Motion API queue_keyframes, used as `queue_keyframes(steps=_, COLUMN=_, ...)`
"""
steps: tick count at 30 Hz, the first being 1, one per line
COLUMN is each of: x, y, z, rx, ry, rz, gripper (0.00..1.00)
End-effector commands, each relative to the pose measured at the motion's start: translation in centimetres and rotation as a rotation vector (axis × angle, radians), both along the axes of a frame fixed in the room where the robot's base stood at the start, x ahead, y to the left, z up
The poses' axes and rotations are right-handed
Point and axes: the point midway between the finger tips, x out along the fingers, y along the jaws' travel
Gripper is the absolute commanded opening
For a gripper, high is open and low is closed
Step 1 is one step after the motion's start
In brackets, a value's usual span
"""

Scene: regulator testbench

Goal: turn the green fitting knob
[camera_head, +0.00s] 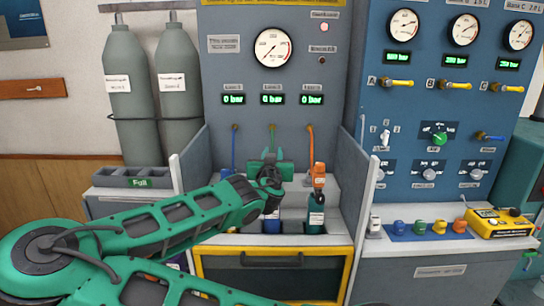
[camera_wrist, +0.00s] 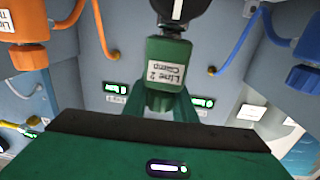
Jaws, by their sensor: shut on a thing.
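The green fitting knob (camera_wrist: 162,99) shows in the middle of the wrist view, against the green block labelled "Line 2 Clamp" (camera_wrist: 168,50). The label reads upside down there. My gripper (camera_wrist: 163,108) is shut on the knob, with a green finger on each side of it. In the head view my gripper (camera_head: 270,170) is at the middle line of the testbench, between the side lines. It hides most of the knob there. A green hose runs down to this spot from the panel.
Neighbouring lines sit close on both sides, with an orange fitting (camera_head: 319,170) on the right. Side walls (camera_head: 190,160) flank the bay. A pressure gauge (camera_head: 273,48) and several "0 bar" displays are above. A blue panel (camera_head: 440,100) stands at right, two grey cylinders (camera_head: 180,85) at left.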

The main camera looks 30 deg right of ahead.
Motion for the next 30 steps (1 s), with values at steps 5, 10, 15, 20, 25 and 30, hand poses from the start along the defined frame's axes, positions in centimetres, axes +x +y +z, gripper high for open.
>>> queue_keyframes(steps=5, x=0.04, y=0.06, z=-0.12, rx=0.007, ry=0.0, rz=0.049, gripper=0.02)
queue_keyframes(steps=10, x=0.17, y=0.26, z=-0.12, rx=0.007, ry=0.0, rz=0.095, gripper=0.02)
queue_keyframes(steps=15, x=0.27, y=0.38, z=-0.14, rx=0.008, ry=-0.001, rz=0.134, gripper=0.02)
queue_keyframes(steps=20, x=0.33, y=0.5, z=-0.2, rx=0.008, ry=0.0, rz=0.163, gripper=0.02)
queue_keyframes(steps=25, x=0.38, y=0.64, z=-0.24, rx=0.007, ry=0.001, rz=0.185, gripper=0.02)
queue_keyframes(steps=30, x=0.43, y=0.73, z=-0.29, rx=0.006, ry=0.003, rz=0.198, gripper=0.02)
